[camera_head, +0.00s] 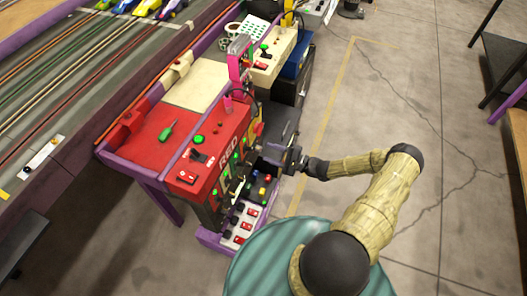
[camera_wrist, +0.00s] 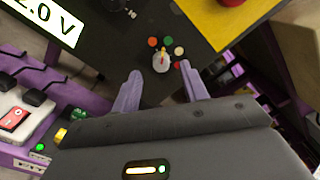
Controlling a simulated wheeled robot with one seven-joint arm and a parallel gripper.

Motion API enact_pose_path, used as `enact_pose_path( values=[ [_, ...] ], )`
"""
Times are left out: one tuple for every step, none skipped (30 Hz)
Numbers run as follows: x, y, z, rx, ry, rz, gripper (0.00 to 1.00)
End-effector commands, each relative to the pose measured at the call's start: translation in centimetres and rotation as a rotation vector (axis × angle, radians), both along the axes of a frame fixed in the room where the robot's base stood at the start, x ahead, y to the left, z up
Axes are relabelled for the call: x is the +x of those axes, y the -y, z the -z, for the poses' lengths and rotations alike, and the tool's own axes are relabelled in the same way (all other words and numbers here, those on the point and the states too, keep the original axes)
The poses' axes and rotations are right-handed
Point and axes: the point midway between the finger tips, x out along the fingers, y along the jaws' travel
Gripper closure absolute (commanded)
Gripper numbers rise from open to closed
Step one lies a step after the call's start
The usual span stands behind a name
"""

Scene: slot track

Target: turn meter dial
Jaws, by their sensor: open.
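The meter dial (camera_wrist: 161,64) is a small pale round knob with a red and yellow pointer, on a dark panel in the wrist view. Several coloured dots sit around its far side. A white display (camera_wrist: 45,18) reading "2.0 V", cut off at the left, is on the same panel. My gripper (camera_wrist: 160,71) is open, one finger on each side of the dial in the picture; I cannot tell whether they touch it. In the head view my gripper (camera_head: 277,153) is at the front of the red console, and the dial cannot be made out there.
The red console (camera_head: 148,131) stands beside the slot track (camera_head: 90,75). A yellow plate (camera_wrist: 222,28) with a red knob (camera_wrist: 231,2) is right of the dial. A white box with red switches (camera_wrist: 16,118) is at the left. Open floor (camera_head: 400,90) lies right of the console.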

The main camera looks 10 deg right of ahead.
Motion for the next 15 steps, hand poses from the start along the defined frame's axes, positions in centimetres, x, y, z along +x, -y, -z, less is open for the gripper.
enact_pose_path(
  values=[
    [0.5, -0.7, 0.1, 0.0, 0.0, -0.001, 0.56],
    [0.8, -0.9, 0.1, 0.001, 0.001, 0.002, 0.56],
    [1.1, -1.2, 0.1, 0.001, 0.0, 0.006, 0.56],
    [1.3, -1.5, 0.1, 0.0, 0.0, 0.006, 0.56],
    [1.5, -1.7, 0.1, 0.0, 0.0, 0.007, 0.56],
    [1.7, -1.9, 0.1, 0.0, 0.0, 0.009, 0.56],
    [1.8, -2.1, 0.1, 0.0, 0.0, 0.009, 0.56],
    [1.9, -2.2, 0.1, 0.0, 0.0, 0.009, 0.56],
    [2.0, -2.3, 0.0, 0.0, 0.0, 0.009, 0.56],
    [2.1, -2.4, 0.0, 0.0, 0.0, 0.007, 0.56],
    [2.1, -2.5, 0.0, 0.0, 0.0, 0.007, 0.56],
    [2.1, -2.6, 0.0, 0.0, 0.0, 0.006, 0.56],
    [2.1, -2.7, 0.0, -0.001, 0.0, 0.004, 0.56],
    [2.1, -2.7, 0.0, 0.0, 0.0, 0.004, 0.56],
    [2.1, -2.8, 0.0, 0.0, 0.0, 0.002, 0.56]
  ],
)
